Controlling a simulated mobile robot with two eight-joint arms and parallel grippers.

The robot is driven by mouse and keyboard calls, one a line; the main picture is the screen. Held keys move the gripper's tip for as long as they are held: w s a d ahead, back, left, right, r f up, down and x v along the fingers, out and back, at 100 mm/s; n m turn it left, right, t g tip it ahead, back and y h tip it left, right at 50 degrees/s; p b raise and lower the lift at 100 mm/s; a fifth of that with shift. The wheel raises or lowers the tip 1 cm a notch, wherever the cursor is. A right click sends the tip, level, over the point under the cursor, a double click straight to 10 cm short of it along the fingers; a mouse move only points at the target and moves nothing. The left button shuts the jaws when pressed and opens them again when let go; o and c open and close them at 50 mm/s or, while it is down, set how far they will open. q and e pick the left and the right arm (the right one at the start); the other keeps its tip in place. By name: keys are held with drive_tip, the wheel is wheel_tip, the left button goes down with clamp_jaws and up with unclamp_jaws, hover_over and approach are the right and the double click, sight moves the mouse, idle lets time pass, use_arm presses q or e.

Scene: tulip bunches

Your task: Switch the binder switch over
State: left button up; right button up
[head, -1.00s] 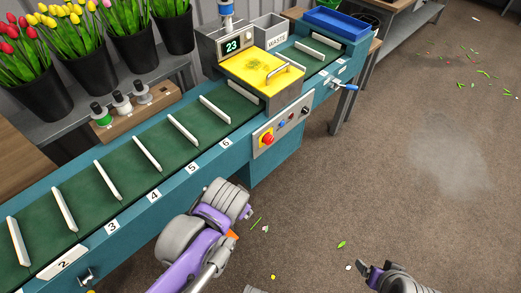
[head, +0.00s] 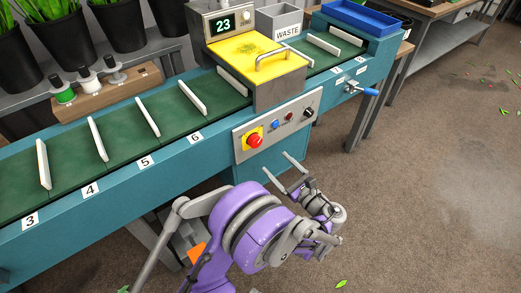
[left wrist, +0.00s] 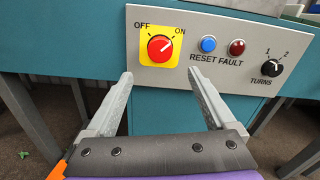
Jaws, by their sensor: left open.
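The control panel (head: 277,123) on the teal machine's front carries a red rotary switch on a yellow plate (head: 254,140), which I take as the binder switch. In the left wrist view the red switch (left wrist: 160,48) sits between OFF and ON marks. Its white line slants up and right, towards ON. My left gripper (head: 276,163) is open and empty, below the panel in the head view. In the left wrist view its fingers (left wrist: 160,74) are spread just below the switch, with no visible contact. My right gripper is out of view.
A blue RESET button (left wrist: 208,44), a red FAULT lamp (left wrist: 236,47) and a black TURNS knob (left wrist: 272,68) are right of the switch. A yellow cover (head: 255,60) with a handle is above. A blue-handled crank (head: 364,88) sticks out at right. The floor in front is open.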

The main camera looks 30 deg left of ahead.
sight(257, 144)
use_arm(q)
drive_tip(key=b+x, duration=0.1)
drive_tip(key=x, duration=0.9)
drive_tip(key=shift+w+a, duration=0.1)
drive_tip(key=shift+a, duration=0.15)
drive_tip(key=c, duration=1.4)
